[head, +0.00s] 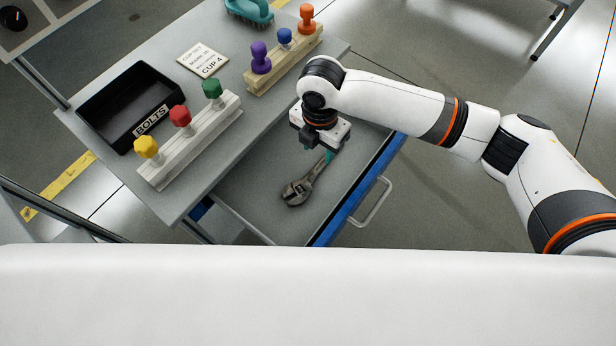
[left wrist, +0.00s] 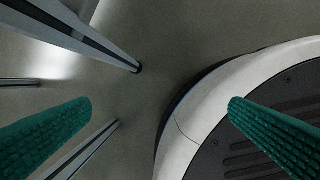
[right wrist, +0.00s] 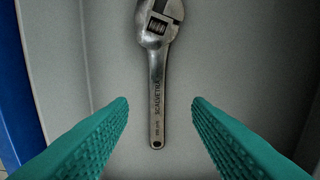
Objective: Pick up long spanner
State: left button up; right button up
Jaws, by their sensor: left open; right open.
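The long spanner is a grey metal adjustable wrench (head: 304,184) lying on the floor of the open drawer (head: 246,186). In the right wrist view the spanner (right wrist: 157,85) points lengthwise away from me, jaw end at the top and handle end with a hole between the fingers. My right gripper (head: 329,155) is over the drawer at the handle end, and in its wrist view the green fingers (right wrist: 160,103) are open on both sides of the handle without touching it. My left gripper (left wrist: 160,105) is open and empty, facing the floor and my own base.
The drawer has a blue front (head: 352,196) and a metal handle (head: 374,202). On the tabletop above stand a black BOLTS tray (head: 111,112), wooden racks with coloured knobs (head: 193,140), a CUP 4 sign (head: 203,60) and a teal object (head: 249,13).

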aim_at(318, 167)
jog(key=shift+f, duration=0.7)
jog(key=f, duration=0.3)
jog(key=f+b, duration=0.1)
jog(key=shift+s+d+f, duration=0.1)
jog(key=shift+s+f, duration=0.15)
jog(key=shift+f, duration=0.15)
pick_arm(q)
jog(key=w+r, duration=0.2)
jog(key=r, duration=0.1)
jog(key=shift+w+d+r, duration=0.1)
jog(key=shift+w+d, duration=0.05)
jog(key=shift+w, duration=0.25)
pick_arm(e)
grip_shut()
